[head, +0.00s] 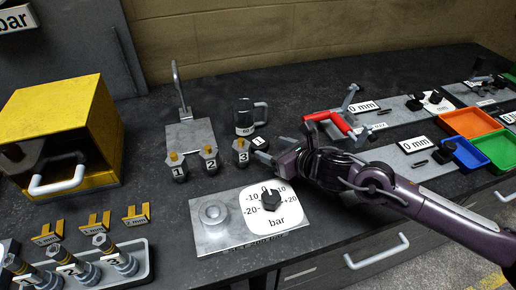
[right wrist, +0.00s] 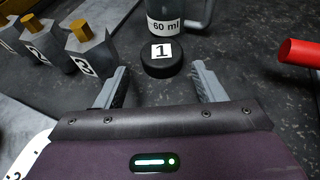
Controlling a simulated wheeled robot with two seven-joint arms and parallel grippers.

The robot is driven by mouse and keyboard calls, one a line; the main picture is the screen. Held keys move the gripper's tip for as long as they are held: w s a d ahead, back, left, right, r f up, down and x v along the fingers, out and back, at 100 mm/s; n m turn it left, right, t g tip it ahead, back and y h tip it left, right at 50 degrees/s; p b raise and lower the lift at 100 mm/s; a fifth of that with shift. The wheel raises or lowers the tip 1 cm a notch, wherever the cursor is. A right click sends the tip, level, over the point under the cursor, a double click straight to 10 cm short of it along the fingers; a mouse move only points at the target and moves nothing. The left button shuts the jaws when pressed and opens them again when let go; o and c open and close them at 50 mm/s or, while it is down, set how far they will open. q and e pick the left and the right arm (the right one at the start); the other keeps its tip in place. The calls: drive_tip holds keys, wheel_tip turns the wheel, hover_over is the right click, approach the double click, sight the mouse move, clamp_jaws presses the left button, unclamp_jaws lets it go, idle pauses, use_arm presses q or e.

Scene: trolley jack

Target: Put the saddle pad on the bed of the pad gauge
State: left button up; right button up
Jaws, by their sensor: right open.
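The saddle pad appears to be the black puck labelled 1 (head: 258,141) lying flat on the bench beside the grey mug. In the right wrist view the puck (right wrist: 161,59) sits just beyond and between my fingertips, not touching them. My right gripper (head: 273,149) is open and empty, low over the bench; its fingers (right wrist: 160,85) also show in the right wrist view. Grey plates with 0 mm signs stand at the right, one at the back (head: 395,108) and one nearer (head: 399,160); I cannot tell which is the pad gauge. My left gripper is out of view.
A mug (head: 244,118) marked 60 ml stands just behind the puck. Several numbered hex pieces (head: 209,160) stand to its left. A bar gauge plate (head: 215,236) lies in front. A red handle (head: 330,118) and orange (head: 468,122), blue (head: 466,158) and green trays are to the right.

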sight(259, 142)
drive_tip(key=shift+x, duration=1.05)
drive_tip(key=x, duration=0.1)
drive_tip(key=p+x, duration=0.1)
drive_tip(key=x, duration=0.1)
drive_tip(key=p+x, duration=0.1)
drive_tip(key=shift+w+a+r, duration=0.15)
drive_tip(key=shift+w+a, duration=0.05)
drive_tip(key=shift+w, duration=0.2)
drive_tip(key=shift+w+a, duration=0.2)
drive_tip(key=shift+w, duration=0.05)
